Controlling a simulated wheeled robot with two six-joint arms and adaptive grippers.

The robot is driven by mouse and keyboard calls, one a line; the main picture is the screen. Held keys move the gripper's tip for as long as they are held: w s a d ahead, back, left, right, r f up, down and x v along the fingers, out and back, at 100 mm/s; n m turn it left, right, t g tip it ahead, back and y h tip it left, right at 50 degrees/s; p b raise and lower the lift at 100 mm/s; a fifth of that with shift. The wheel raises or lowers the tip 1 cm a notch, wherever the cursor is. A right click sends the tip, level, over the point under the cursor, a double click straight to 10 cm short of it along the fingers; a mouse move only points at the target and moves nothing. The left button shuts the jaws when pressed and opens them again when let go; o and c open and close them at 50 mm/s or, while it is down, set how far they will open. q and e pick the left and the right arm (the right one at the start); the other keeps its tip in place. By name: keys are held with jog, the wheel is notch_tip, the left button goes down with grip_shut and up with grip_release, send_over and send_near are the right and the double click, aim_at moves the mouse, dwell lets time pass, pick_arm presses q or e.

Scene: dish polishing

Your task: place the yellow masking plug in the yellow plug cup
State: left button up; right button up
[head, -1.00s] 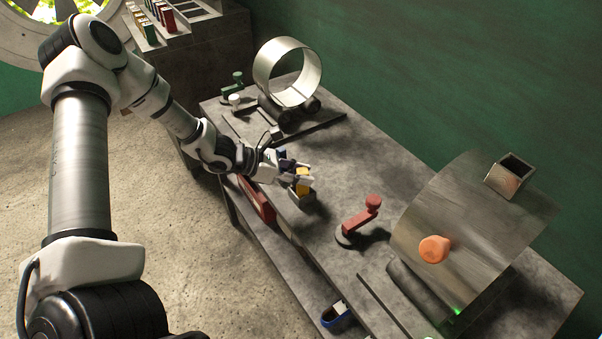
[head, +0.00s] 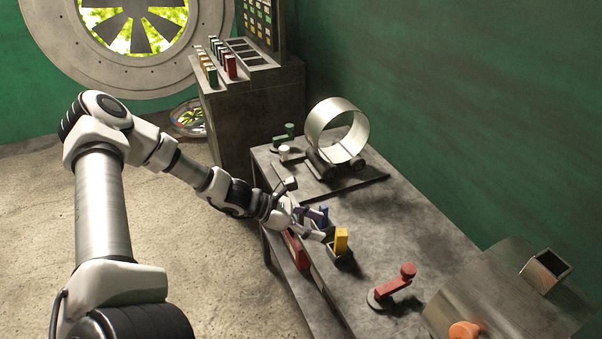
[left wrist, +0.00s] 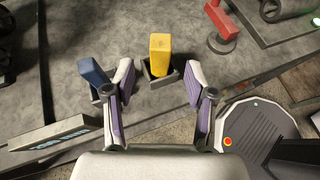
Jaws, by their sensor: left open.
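The yellow masking plug (head: 341,240) stands upright in a small dark square cup (head: 347,259) on the table. In the left wrist view the plug (left wrist: 160,53) sticks up out of its cup (left wrist: 147,76), ahead of the fingertips. My left gripper (head: 306,212) is open and empty, a little back from the plug on the left in the head view. Its spread fingers (left wrist: 158,76) frame the cup in the left wrist view, apart from the plug. My right gripper is not in view.
A blue plug (left wrist: 92,73) stands in another cup just left of the yellow one. A red clamp-like piece (head: 395,287) stands nearer on the table. A metal ring (head: 337,132) rests on rollers toward the back. A curved metal sheet (head: 500,300) is at the right.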

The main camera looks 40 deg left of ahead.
pick_arm(q)
jog(key=p+v, duration=0.4)
jog(key=s+d+f+m+g+y, duration=0.4)
jog(key=s+d+f+m, duration=0.2)
jog(key=m, duration=0.7)
jog(key=s+d+f+m+g+y, duration=0.4)
jog(key=s+d+f+m, duration=0.2)
jog(key=s+d+m, duration=0.4)
jog(key=s+m, duration=0.3)
jog(key=s, duration=0.2)
jog(key=shift+f+m+g+y, duration=0.3)
jog(key=shift+f+g+y, duration=0.1)
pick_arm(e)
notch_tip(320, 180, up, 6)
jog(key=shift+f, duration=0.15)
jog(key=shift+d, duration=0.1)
pick_arm(q)
jog(key=shift+w, duration=0.1)
jog(key=shift+c, duration=0.3)
